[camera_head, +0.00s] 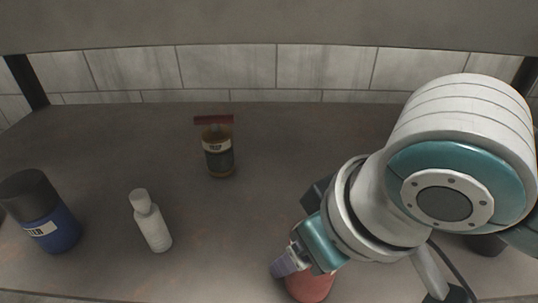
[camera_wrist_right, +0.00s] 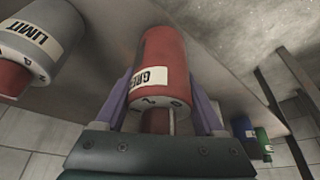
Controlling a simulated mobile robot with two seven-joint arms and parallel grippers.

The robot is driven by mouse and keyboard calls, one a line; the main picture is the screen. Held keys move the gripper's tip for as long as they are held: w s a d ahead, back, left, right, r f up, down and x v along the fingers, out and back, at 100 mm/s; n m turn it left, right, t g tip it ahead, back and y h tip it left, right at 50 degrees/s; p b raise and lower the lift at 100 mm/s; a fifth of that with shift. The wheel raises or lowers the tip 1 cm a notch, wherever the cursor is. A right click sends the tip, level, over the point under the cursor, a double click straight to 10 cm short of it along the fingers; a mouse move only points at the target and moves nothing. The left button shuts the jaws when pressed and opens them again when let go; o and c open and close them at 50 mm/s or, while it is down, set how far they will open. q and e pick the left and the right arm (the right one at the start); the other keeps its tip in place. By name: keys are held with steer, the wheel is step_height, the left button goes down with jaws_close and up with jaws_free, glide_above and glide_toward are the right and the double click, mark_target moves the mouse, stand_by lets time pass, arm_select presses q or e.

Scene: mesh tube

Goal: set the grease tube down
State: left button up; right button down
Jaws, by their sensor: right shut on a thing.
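The grease tube (camera_wrist_right: 163,68) is red, with a white label that begins "GRE" in the right wrist view. It stands between the two purple fingers of my right gripper (camera_wrist_right: 164,100), which is shut on it. In the head view only a red part of the tube (camera_head: 311,288) shows, at the bottom edge below my right gripper (camera_head: 288,262). The rest is hidden by the gripper or cut off by the frame. I cannot tell whether the tube touches the surface. My left gripper is not in view.
On the dark shelf (camera_head: 120,140) stand a blue bottle with a dark cap (camera_head: 52,225), a white bottle (camera_head: 152,225) and a brown bottle (camera_head: 219,158). In the wrist view, a grey container labelled "LIMIT" (camera_wrist_right: 40,30) is near the tube. The shelf's middle is clear.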

steer(key=w+a, duration=0.1)
steer(key=w+a+b, duration=0.1)
steer(key=w, duration=0.1)
steer(key=w+a+b, duration=0.1)
steer(key=shift+w+f, duration=0.1)
steer(key=shift+w, duration=0.2)
steer(key=w+a+b, duration=0.1)
steer(key=b, duration=0.1)
steer(key=w+f+b, duration=0.1)
steer(key=shift+w+a+b, duration=0.3)
steer(key=shift+a+b, duration=0.05)
steer(key=shift+w+f, duration=0.1)
steer(key=shift+f, duration=0.1)
steer(key=shift+s+d, duration=0.1)
steer(key=shift+s, duration=0.1)
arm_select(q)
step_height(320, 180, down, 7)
arm_select(e)
jaws_free()
steer(key=shift+f, duration=0.1)
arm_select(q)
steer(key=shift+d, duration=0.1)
